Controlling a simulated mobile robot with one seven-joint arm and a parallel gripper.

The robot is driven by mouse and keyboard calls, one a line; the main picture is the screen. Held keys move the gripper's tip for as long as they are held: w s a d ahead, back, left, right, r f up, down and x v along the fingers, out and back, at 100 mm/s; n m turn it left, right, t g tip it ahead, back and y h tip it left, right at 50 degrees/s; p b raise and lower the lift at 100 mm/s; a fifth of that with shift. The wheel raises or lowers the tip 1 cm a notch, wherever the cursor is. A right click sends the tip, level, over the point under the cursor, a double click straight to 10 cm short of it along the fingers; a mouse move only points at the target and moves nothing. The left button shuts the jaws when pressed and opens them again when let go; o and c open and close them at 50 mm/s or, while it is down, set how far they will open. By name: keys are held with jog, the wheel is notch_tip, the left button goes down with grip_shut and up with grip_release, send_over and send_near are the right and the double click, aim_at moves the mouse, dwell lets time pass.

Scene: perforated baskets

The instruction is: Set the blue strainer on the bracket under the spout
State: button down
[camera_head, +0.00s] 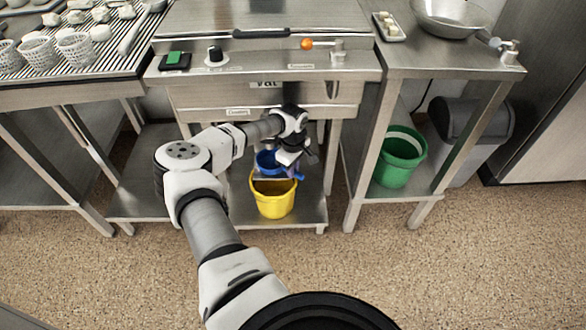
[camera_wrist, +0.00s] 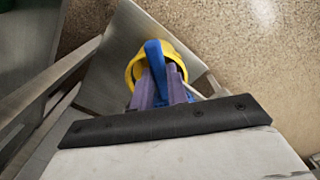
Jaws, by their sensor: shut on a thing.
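The blue strainer (camera_head: 267,162) is under the front of the steel machine, above the yellow bucket (camera_head: 273,203). My gripper (camera_head: 303,171) is at the strainer's right side and shut on it. In the wrist view the strainer's blue part (camera_wrist: 155,55) rises between my gripper's purple-grey fingers (camera_wrist: 158,88), with the yellow bucket (camera_wrist: 134,70) behind it. The spout is mostly hidden behind my arm. The bracket cannot be made out clearly, so I cannot tell whether the strainer touches it.
The yellow bucket stands on the machine's low shelf (camera_head: 235,208). Table legs (camera_head: 333,158) stand close to the right of my gripper. A green bucket (camera_head: 400,157) is on the right table's lower shelf. Small white baskets (camera_head: 76,49) stand on the left rack. The front floor is clear.

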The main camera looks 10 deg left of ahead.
jog(key=shift+f+b, duration=0.35)
jog(key=shift+f, duration=0.25)
dwell(0.5)
jog(key=c, duration=1.3)
grip_release()
